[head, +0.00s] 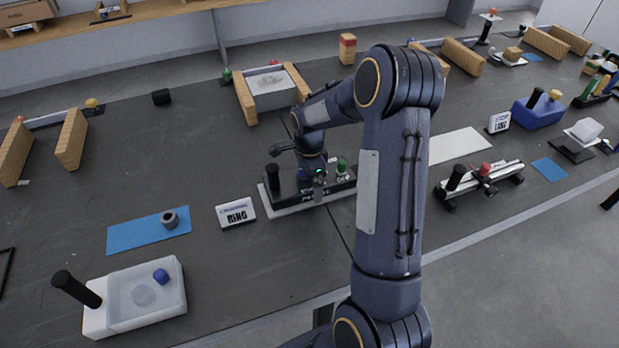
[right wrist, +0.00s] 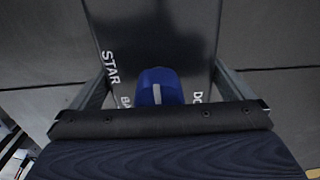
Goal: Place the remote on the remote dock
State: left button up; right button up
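My right gripper (head: 316,188) is over a black panel (head: 340,184) on a white base, at the middle of the table. The panel carries a black upright handle (head: 273,177), a blue knob (head: 301,174) and a green knob (head: 342,165). In the right wrist view, the gripper's two fingers are spread, and the blue knob (right wrist: 157,87) with a white mark shows between them, apart from both. White lettering, partly covered, shows on the panel (right wrist: 155,35). I cannot pick out a remote or a remote dock for certain. My left gripper is not in view.
Nearby are a blue mat (head: 135,234) with a grey ring (head: 169,219), a white box (head: 150,298) and a black-and-white device (head: 480,178). Wooden blocks (head: 72,138) line the back. Bare table lies left of centre.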

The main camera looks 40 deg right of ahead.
notch_tip(320, 180, up, 12)
jog(key=shift+r, duration=0.1)
jog(key=s+a+r+n+t+y, duration=0.25)
jog(key=s+a+r+n, duration=0.45)
jog(key=s+a+n, duration=0.4)
jog(key=s+a+f+n+t, duration=0.1)
jog(key=s+a+n, duration=0.2)
jog(key=s+n, duration=0.1)
jog(key=s+a+f+n+t+y, duration=0.1)
jog(key=s+a+n+t, duration=0.1)
jog(key=s+a+n, duration=0.2)
jog(key=s+n, duration=0.1)
jog(key=s, duration=0.2)
jog(key=shift+s+f, duration=0.25)
